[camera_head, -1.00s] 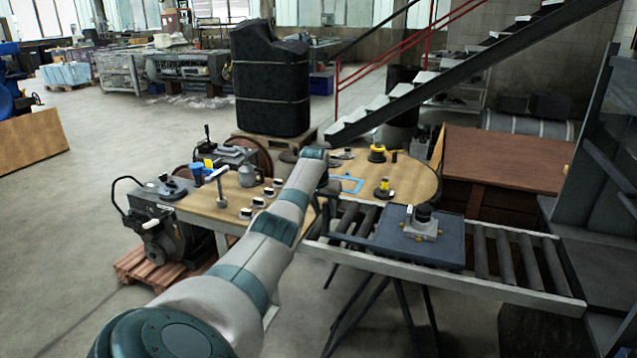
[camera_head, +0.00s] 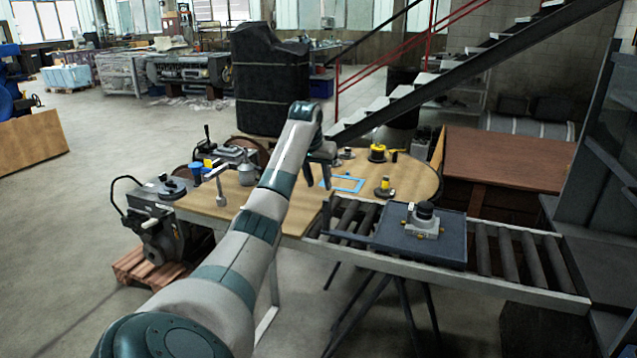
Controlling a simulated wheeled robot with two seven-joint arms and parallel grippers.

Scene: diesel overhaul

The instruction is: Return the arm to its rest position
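My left arm reaches from the bottom left over the round-ended wooden table (camera_head: 408,185). My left gripper (camera_head: 318,182) hangs above the table, left of the blue square outline (camera_head: 347,184). Its two dark fingers look apart, with nothing seen between them. It is small in view, and part of it is behind my wrist. My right arm and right gripper are not in view.
A roller conveyor (camera_head: 510,262) at the right carries a dark tray (camera_head: 390,245) with a grey metal part (camera_head: 423,222). Yellow-and-black parts (camera_head: 377,153) stand on the table. A grey machine (camera_head: 160,225) is at the left. The left floor is open.

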